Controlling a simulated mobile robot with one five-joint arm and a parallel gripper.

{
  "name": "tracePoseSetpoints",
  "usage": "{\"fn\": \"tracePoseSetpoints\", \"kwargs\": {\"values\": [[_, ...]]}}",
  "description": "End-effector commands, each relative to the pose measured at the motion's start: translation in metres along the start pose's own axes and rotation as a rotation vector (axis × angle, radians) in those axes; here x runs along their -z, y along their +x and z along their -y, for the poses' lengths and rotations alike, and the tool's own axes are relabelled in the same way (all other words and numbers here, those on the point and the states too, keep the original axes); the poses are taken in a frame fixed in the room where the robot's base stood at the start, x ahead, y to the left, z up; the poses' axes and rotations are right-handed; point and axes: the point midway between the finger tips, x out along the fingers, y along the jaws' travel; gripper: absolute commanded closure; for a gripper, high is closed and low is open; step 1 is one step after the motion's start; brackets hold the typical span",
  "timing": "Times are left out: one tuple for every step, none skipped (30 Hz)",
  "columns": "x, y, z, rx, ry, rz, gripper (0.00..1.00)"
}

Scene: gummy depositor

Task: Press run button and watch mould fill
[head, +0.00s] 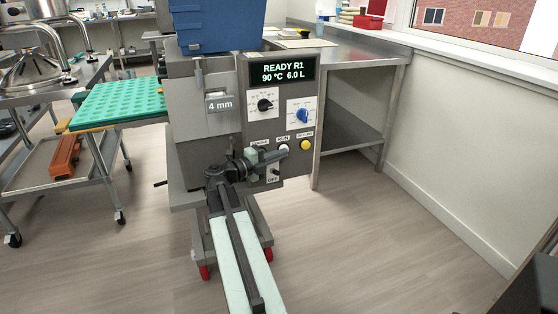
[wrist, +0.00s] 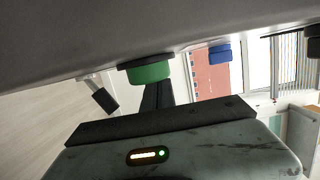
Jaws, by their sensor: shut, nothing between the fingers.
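The depositor (head: 205,150) stands in the middle of the head view. Its display (head: 283,70) reads READY R1, 90 °C, 6.0 L. The RUN label sits on the lower front panel, with a pale round rim (head: 284,148) under it, partly behind my gripper. My gripper (head: 278,152) is shut and empty at this row of controls. In the wrist view, its dark fingers (wrist: 157,96) point at a green button (wrist: 148,72); whether they touch is unclear. The green mould (head: 118,102) with many cavities lies at the depositor's left; whether any are filled cannot be told.
A yellow button (head: 306,145) is right of RUN. A black dial (head: 265,105) and a blue knob (head: 303,115) sit above. A black toggle (wrist: 104,98) shows in the wrist view. A steel table (head: 350,58) stands behind at right; floor at right is clear.

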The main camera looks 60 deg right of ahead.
Motion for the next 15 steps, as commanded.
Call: {"fn": "tracePoseSetpoints", "kwargs": {"values": [[0.000,0.000,0.000,0.000,0.000,0.000,1.00],[0.000,0.000,0.000,0.000,0.000,0.000,1.00],[0.000,0.000,0.000,0.000,0.000,0.000,1.00],[0.000,0.000,0.000,0.000,0.000,-0.001,1.00],[0.000,0.000,0.000,0.000,0.000,-0.001,1.00],[0.001,0.000,0.000,0.000,0.000,-0.001,1.00],[0.001,0.000,0.000,0.000,0.000,-0.001,1.00],[0.000,0.000,0.000,0.000,0.000,-0.001,1.00],[-0.002,0.001,0.000,0.000,0.000,-0.001,1.00],[-0.005,0.002,0.000,0.000,0.000,-0.001,1.00],[-0.008,0.003,0.000,0.000,0.000,-0.001,1.00],[-0.013,0.004,0.000,0.000,0.000,-0.001,1.00],[-0.017,0.005,0.000,0.000,0.000,-0.001,1.00],[-0.020,0.006,0.000,0.000,0.000,0.000,1.00],[-0.022,0.006,0.000,0.001,0.000,0.002,1.00]]}}
